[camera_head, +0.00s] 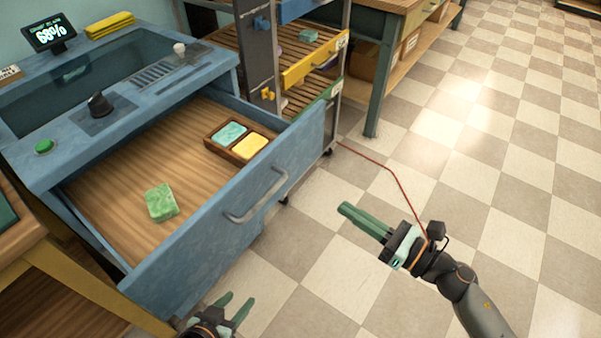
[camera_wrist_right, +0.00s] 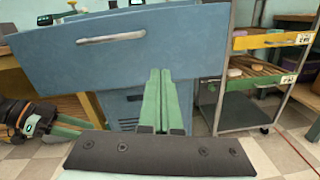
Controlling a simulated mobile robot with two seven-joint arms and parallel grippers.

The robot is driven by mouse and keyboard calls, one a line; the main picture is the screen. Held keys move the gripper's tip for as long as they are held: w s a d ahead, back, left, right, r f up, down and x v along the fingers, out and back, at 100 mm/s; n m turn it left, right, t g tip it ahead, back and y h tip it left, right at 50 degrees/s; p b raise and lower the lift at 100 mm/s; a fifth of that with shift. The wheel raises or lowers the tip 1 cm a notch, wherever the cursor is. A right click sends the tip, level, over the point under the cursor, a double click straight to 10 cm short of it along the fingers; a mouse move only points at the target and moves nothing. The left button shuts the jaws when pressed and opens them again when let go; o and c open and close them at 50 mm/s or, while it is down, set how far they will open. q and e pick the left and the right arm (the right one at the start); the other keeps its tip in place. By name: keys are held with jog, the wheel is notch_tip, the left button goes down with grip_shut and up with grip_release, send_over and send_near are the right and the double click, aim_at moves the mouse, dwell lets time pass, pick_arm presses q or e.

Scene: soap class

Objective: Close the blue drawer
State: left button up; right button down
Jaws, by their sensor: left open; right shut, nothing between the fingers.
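The blue drawer (camera_head: 225,225) stands pulled out from the blue cabinet in the head view. Its front panel with a grey bar handle also fills the upper part of the right wrist view (camera_wrist_right: 180,50). Inside it lie a green soap bar (camera_head: 161,202) and a brown two-part tray (camera_head: 213,145) with a teal and a yellow soap. My right gripper (camera_head: 360,220) is shut and empty, in front of the drawer's face and apart from it. My left gripper (camera_head: 236,306) is open, low in the picture near the drawer's lower front corner; its wrist is partly cut off.
The cabinet top (camera_head: 130,95) carries a display (camera_head: 49,34), a black knob and a green button (camera_head: 44,146). A wheeled rack with a yellow-fronted shelf (camera_head: 310,66) stands just behind the drawer's right end. A wooden table is at left.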

jog(key=n+g, duration=0.1)
jog(key=n, duration=0.2)
jog(key=p, duration=0.2)
send_over(292, 181)
jog(key=s, duration=0.5)
jog(key=shift+w+d+f, duration=0.1)
jog(key=shift+d+f, duration=0.1)
jog(key=shift+f, duration=0.1)
jog(key=shift+a, duration=0.15)
